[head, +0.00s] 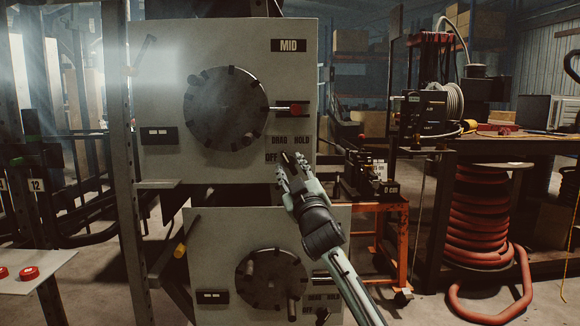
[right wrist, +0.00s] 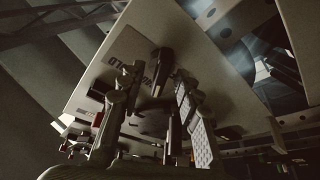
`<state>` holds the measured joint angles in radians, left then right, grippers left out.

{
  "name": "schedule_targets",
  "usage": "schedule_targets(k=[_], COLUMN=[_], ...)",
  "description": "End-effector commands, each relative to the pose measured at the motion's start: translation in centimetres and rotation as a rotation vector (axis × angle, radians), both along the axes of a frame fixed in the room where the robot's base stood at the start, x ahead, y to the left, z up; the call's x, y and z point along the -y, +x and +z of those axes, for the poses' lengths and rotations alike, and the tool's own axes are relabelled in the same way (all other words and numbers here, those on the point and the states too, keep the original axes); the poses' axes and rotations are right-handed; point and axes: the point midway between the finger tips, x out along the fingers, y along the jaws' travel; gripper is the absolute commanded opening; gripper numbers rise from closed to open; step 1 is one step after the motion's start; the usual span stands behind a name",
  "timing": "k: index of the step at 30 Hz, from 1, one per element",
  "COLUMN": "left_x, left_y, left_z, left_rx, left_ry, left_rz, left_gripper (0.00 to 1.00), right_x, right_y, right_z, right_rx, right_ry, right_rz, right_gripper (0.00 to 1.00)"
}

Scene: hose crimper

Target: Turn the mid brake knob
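The pale MID panel (head: 165,95) carries a large dark round disc (head: 226,108). Below it are the labels DRAG, HOLD and OFF around the mid brake knob. My right gripper (head: 289,165) reaches up from the lower right to these labels and hides most of the knob in the head view. In the right wrist view, the dark knob (right wrist: 162,66) stands out from the panel, beyond and between the fingertips of the right gripper (right wrist: 155,100). The fingers are apart, with a gap between them. I cannot tell whether they touch the knob. My left gripper is out of view.
A red-tipped lever (head: 294,108) sits just above the labels. A second panel (head: 215,235) with its own disc stands below. An orange stand (head: 400,240) with a dark device and a red hose coil (head: 475,215) are to the right.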

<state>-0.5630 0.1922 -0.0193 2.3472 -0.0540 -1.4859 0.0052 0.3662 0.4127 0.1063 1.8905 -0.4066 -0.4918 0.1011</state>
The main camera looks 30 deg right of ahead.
Motion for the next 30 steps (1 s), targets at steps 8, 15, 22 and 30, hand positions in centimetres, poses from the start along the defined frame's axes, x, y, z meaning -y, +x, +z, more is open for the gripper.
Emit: schedule_targets(k=[8, 15, 22, 30], left_x=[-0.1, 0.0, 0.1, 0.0], left_y=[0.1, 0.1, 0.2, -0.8], left_z=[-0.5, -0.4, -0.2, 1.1], left_rx=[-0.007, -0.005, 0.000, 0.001], left_ry=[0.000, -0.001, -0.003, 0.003], left_rz=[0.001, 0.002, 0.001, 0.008], left_gripper=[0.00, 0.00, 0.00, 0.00], right_x=[0.1, 0.1, 0.1, 0.1], right_y=[0.4, 0.4, 0.4, 0.4], right_z=[0.1, 0.1, 0.0, -0.2], right_rx=[-0.001, -0.001, 0.000, 0.032], right_ry=[0.000, 0.000, 0.005, 0.059], right_rz=[-0.001, -0.001, 0.000, -0.001], right_gripper=[0.34, 0.10, 0.00, 0.00])
